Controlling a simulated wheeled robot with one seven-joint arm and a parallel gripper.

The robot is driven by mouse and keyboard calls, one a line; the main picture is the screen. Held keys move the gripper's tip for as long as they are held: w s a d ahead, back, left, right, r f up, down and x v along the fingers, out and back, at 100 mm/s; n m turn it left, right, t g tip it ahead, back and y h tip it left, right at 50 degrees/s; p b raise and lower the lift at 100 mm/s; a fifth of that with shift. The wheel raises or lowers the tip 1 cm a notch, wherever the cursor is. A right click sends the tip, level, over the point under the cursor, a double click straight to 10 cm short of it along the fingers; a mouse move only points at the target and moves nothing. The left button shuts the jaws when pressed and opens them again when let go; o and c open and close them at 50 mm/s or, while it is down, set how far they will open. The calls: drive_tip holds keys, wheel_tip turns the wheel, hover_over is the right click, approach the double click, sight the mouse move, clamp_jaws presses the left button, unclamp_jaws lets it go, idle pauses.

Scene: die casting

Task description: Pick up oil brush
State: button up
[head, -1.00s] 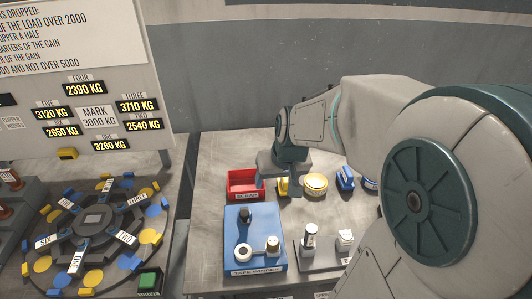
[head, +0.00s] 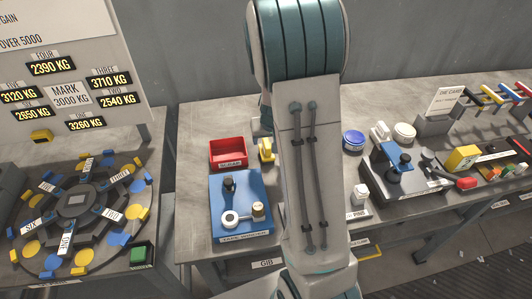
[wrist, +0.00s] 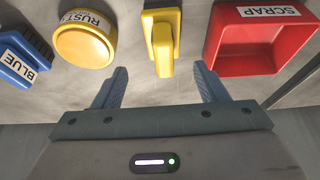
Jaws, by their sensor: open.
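A yellow object with a narrow handle, which looks like the oil brush (wrist: 162,45), lies on the grey bench beside the red scrap bin (wrist: 262,42). In the head view the yellow brush (head: 267,151) shows just left of my arm, partly hidden by it. My gripper (wrist: 160,72) is open and empty in the wrist view. Its two fingers stand apart, with the near end of the yellow handle between them in the picture. I cannot tell the height gap or any contact. In the head view my arm hides most of the gripper.
A yellow tin labelled RUST (wrist: 84,35) and a blue object labelled BLUE (wrist: 22,52) are close by the brush. The blue fixture (head: 240,190) with upright parts stands in front of the scrap bin (head: 228,151). A black fixture (head: 405,172) is at right.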

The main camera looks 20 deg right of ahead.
drive_tip(key=shift+s+a+x, duration=0.15)
drive_tip(key=shift+a+x, duration=0.05)
drive_tip(key=shift+x, duration=1.25)
drive_tip(key=shift+s+a+x, duration=0.1)
drive_tip(key=shift+a+x, duration=0.05)
drive_tip(key=shift+x, duration=1.35)
drive_tip(key=shift+f, duration=0.15)
drive_tip(key=c, duration=1.1)
